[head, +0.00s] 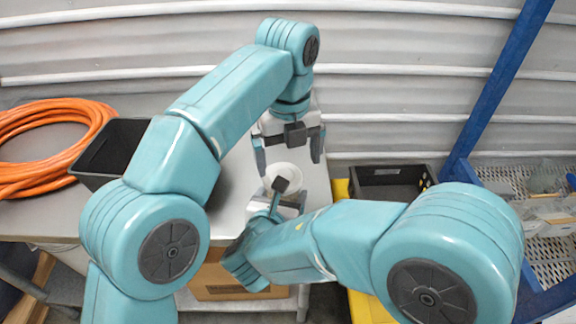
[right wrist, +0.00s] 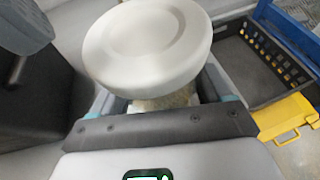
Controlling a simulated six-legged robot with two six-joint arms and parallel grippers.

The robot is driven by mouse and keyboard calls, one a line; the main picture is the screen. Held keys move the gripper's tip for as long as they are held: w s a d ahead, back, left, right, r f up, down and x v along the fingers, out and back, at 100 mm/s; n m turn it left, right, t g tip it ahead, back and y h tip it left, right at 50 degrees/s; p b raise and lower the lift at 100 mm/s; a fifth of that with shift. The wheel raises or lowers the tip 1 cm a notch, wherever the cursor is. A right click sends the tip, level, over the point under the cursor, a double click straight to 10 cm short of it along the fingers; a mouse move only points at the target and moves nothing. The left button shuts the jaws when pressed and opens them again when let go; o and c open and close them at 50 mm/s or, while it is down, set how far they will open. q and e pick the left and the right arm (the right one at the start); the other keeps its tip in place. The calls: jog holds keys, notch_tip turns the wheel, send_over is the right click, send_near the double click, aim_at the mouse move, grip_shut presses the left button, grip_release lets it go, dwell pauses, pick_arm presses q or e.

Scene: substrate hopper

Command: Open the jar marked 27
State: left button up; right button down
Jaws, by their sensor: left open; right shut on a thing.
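The jar has a wide round white lid (right wrist: 148,42) and a clear body with pale tan contents (right wrist: 178,99). In the head view its pale lid (head: 284,176) shows between my two grippers. My right gripper (right wrist: 165,102) is shut on the jar body, below the lid; it also shows in the head view (head: 284,196). The lid looks on the jar. My left gripper (head: 289,158) points down from above, open, its fingers on either side over the lid. I cannot tell whether they touch it. No 27 mark is readable, and much of the jar body is hidden.
A black bin (head: 92,160) and a coiled orange hose (head: 40,178) are on the grey bench (head: 45,218) at left. A black crate (head: 392,178) on a yellow stand, a blue post (head: 497,85) and a perforated metal rack (head: 550,272) are at right.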

aim_at(282, 175)
pick_arm(q)
jog(key=shift+s+a+r+m, duration=0.15)
jog(key=shift+a+r+m, duration=0.15)
jog(key=shift+m, duration=0.2)
jog(key=r+m, duration=0.1)
jog(key=a+r+m, duration=0.1)
jog(key=r, duration=0.1)
jog(key=shift+d, duration=0.1)
jog(key=shift+w+d+f, duration=0.1)
jog(key=shift+w+f, duration=0.15)
jog(key=shift+f, duration=0.45)
jog(key=shift+s+f, duration=0.15)
jog(key=shift+f, duration=3.15)
jog(key=c, duration=1.1)
jog(key=shift+o, duration=0.2)
jog(key=n, duration=0.3)
